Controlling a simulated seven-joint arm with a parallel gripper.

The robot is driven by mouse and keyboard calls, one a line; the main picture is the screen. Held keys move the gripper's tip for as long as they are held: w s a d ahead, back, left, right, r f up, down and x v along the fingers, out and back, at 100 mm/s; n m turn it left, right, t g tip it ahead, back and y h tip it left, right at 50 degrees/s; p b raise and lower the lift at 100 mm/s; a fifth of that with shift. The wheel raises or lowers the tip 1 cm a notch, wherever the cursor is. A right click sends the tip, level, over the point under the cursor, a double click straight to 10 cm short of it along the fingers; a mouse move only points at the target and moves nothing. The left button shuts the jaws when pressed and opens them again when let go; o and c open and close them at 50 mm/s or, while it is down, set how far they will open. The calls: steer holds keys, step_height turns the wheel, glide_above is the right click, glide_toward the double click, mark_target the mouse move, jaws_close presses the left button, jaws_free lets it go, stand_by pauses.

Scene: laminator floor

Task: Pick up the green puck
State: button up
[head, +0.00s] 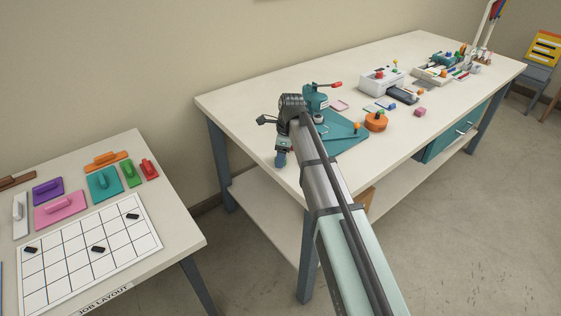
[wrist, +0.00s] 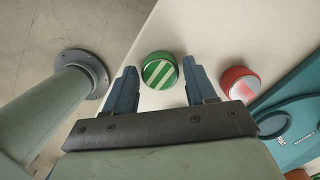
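The green puck (wrist: 160,71), with white stripes on its top, lies on the pale table top (wrist: 150,35) near its edge. In the wrist view my gripper (wrist: 159,72) is open, with one finger to each side of the puck. The right finger looks close to the puck; I cannot tell if it touches. In the head view my gripper (head: 281,158) is over the near left corner of the long table, and I cannot make out the green puck there.
A red puck (wrist: 240,86) lies just right of the right finger. A teal plate (wrist: 293,135) is beyond it. In the head view a teal press with a red handle (head: 316,99) and an orange round thing (head: 376,121) stand close by.

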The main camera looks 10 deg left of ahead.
steer(key=c, duration=0.8)
